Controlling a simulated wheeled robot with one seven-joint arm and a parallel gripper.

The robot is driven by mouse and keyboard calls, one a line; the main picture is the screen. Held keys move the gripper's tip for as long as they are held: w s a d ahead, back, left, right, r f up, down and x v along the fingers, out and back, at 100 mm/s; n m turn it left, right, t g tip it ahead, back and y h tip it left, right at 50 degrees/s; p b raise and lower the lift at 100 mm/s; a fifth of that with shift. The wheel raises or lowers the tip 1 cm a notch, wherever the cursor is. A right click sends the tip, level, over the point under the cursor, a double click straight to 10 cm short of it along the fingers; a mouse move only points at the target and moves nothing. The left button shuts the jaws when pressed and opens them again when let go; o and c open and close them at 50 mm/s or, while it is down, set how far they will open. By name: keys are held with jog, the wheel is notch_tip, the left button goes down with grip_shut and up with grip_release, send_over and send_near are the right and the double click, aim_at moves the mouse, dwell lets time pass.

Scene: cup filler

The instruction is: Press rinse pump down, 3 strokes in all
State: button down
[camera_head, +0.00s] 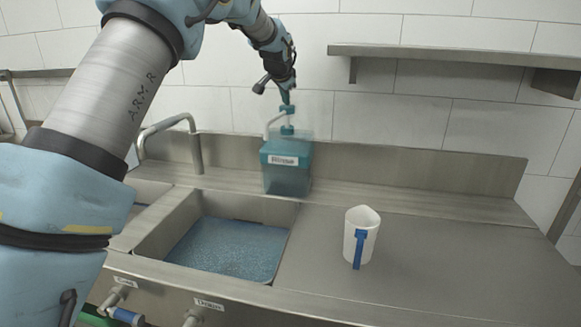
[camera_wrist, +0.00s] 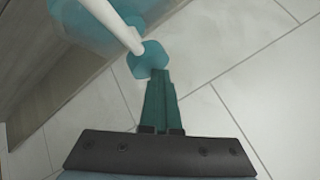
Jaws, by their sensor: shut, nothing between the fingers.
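The rinse pump is a teal, see-through box labelled "Rinse" (camera_head: 287,172) on the ledge behind the sink. A white spout and a teal pump head (camera_head: 287,110) rise from its top. In the wrist view the teal pump head (camera_wrist: 148,58) shows with the white spout running to the upper left. My gripper (camera_head: 286,95) is shut and empty, pointing down right above the pump head. In the wrist view my gripper's teal fingers (camera_wrist: 158,75) are together, their tips at the head's edge. I cannot tell if they touch it.
A white jug with a blue handle (camera_head: 361,237) stands on the steel counter (camera_head: 440,265), right of the sink. The sink basin (camera_head: 228,248) has a blue speckled bottom. A tap (camera_head: 168,124) stands at the left, and a wall shelf (camera_head: 450,55) hangs at the upper right.

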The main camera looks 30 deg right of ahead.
jog(key=shift+r+p, duration=1.65)
jog(key=shift+r, duration=1.3)
